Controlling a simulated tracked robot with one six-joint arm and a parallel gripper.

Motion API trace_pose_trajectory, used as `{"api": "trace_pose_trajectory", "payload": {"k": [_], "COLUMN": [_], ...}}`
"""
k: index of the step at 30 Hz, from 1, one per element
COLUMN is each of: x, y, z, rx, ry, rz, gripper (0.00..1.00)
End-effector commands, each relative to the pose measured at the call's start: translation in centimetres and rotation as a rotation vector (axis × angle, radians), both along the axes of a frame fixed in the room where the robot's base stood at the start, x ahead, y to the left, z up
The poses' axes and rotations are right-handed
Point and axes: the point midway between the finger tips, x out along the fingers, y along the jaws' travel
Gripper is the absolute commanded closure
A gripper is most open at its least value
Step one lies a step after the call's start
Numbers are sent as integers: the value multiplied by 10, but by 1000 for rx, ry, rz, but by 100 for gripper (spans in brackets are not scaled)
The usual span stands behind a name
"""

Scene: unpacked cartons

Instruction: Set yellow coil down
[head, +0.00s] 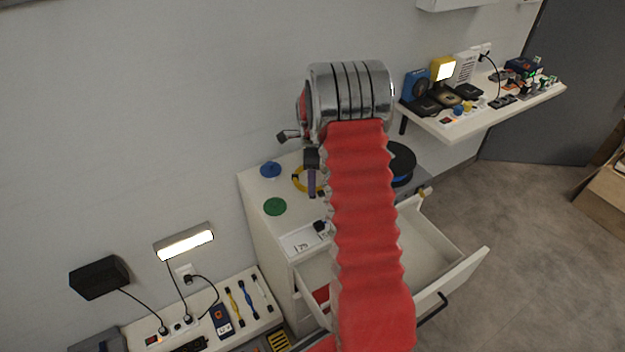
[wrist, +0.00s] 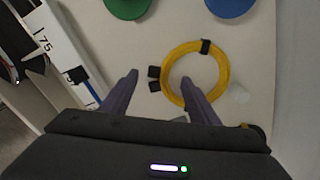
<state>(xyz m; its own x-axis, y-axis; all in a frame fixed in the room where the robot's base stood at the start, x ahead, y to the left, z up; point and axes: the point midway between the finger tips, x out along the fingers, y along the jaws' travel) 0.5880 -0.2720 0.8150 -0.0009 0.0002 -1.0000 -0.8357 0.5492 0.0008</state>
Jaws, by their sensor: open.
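The yellow coil (wrist: 169,67) lies flat on the white top of the drawer cabinet (head: 258,188), with a black tie at its upper edge and black ends at its left. In the head view the coil (head: 297,181) is partly hidden behind my gripper (head: 312,193). In the wrist view my gripper (wrist: 158,88) is open, its purple fingers spread apart. The right finger overlaps the coil's lower right part in the picture; the left finger is left of the coil. I cannot tell whether a finger touches it.
A green disc (head: 275,206) and a blue disc (head: 270,170) lie near the coil. A black spool (head: 402,160) stands to the right, partly behind my arm. The cabinet's top drawer (head: 447,250) is pulled out. A crowded wall shelf (head: 480,116) is at the right.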

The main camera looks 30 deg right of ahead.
Motion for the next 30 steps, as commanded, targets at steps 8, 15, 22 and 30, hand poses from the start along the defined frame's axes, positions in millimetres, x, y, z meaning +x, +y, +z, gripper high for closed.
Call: {"api": "trace_pose_trajectory", "payload": {"k": [8, 15, 22, 30], "x": [-3, -2, -3, -3], "y": [-1, -2, -2, -2], "z": [-35, -40, -39, -39], "rx": [1, -1, -1, -1], "ry": [1, -1, -1, -1], "rz": [0, 0, -1, -1], "gripper": [45, 45, 45, 53]}}
